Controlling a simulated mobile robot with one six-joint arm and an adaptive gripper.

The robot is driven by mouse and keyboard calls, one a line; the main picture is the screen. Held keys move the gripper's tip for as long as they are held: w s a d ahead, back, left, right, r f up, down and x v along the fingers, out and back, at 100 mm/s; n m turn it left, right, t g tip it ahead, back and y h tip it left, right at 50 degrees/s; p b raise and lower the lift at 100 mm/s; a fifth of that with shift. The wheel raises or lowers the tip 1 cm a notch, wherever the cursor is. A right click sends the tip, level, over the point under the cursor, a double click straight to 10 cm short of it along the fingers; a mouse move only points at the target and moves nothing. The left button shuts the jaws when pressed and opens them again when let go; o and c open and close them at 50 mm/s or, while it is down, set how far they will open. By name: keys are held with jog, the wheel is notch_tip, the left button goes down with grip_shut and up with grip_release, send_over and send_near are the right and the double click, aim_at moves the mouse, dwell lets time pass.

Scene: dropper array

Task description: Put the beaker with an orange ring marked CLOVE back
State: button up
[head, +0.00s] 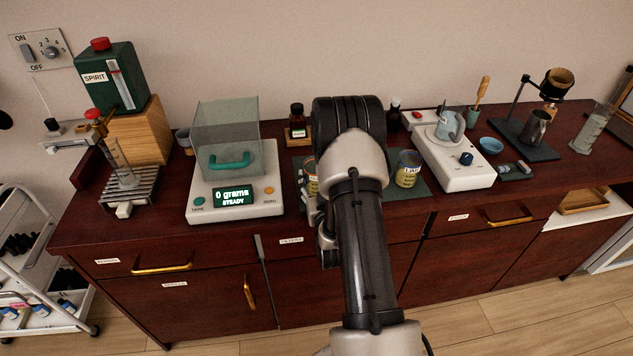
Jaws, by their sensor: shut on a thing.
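I cannot make out a beaker with an orange ring marked CLOVE in the head view. My own arm rises through the middle of the picture and covers part of the counter. Some wrist parts show at the left edge of the arm, low in front of the drawers. My gripper's fingers are hidden behind the arm, so I cannot see them or anything between them.

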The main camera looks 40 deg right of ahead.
jog(key=shift+f, duration=0.1)
jog(key=o, duration=0.9)
jog(key=shift+f+b, duration=0.1)
jog(key=shift+b, duration=0.2)
jog(key=o, duration=0.5)
jog(key=shift+s+r+p, duration=0.1)
jog(key=shift+r+p, duration=0.15)
jog(key=shift+p, duration=0.15)
jog(key=p+v, duration=0.1)
jog(key=v, duration=1)
jog(key=shift+s+a, duration=0.2)
jog(key=shift+s, duration=0.15)
